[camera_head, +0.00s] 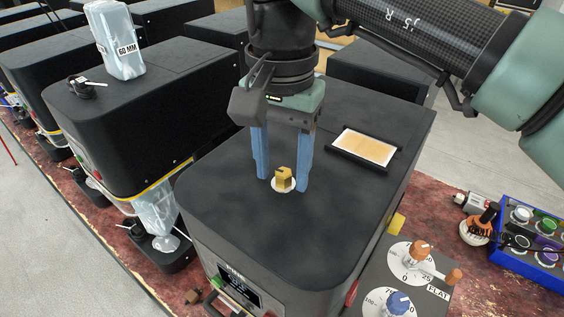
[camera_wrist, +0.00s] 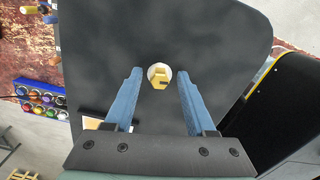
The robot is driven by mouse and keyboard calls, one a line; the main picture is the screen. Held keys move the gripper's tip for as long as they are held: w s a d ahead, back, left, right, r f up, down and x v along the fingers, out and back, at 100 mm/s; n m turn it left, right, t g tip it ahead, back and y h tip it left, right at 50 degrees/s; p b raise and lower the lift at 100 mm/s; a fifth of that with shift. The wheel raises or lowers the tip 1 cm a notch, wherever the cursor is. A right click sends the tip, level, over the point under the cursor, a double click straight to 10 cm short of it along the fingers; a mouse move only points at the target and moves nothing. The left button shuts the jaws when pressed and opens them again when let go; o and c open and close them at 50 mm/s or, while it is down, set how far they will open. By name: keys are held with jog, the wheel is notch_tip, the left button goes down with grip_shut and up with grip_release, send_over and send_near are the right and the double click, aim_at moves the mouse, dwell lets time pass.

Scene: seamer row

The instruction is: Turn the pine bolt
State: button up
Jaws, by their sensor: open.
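The pine bolt (camera_head: 283,179) is a small yellow-tan hexagonal head with a dark mark, on a pale round disc on top of a dark machine (camera_head: 230,215). In the wrist view the bolt (camera_wrist: 160,78) sits beyond the fingertips, roughly midway between them. My gripper (camera_head: 282,183) points down over the machine top, its two blue fingers apart on either side of the bolt. My gripper (camera_wrist: 160,80) is open and holds nothing. I see a gap between each finger and the bolt; the exact tip height is hard to tell.
A framed tan panel (camera_head: 365,147) lies on the machine top, right of my gripper. An orange-handled dial (camera_head: 415,255) and a blue knob (camera_head: 398,303) are at lower right. A blue tray of coloured knobs (camera_head: 530,228) stands further right. A neighbouring machine (camera_head: 150,110) carries a wrapped item (camera_head: 115,40).

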aim_at(282, 174)
jog(key=shift+r, duration=0.15)
notch_tip(282, 174, up, 13)
jog(key=p, duration=1)
jog(key=shift+p, duration=0.35)
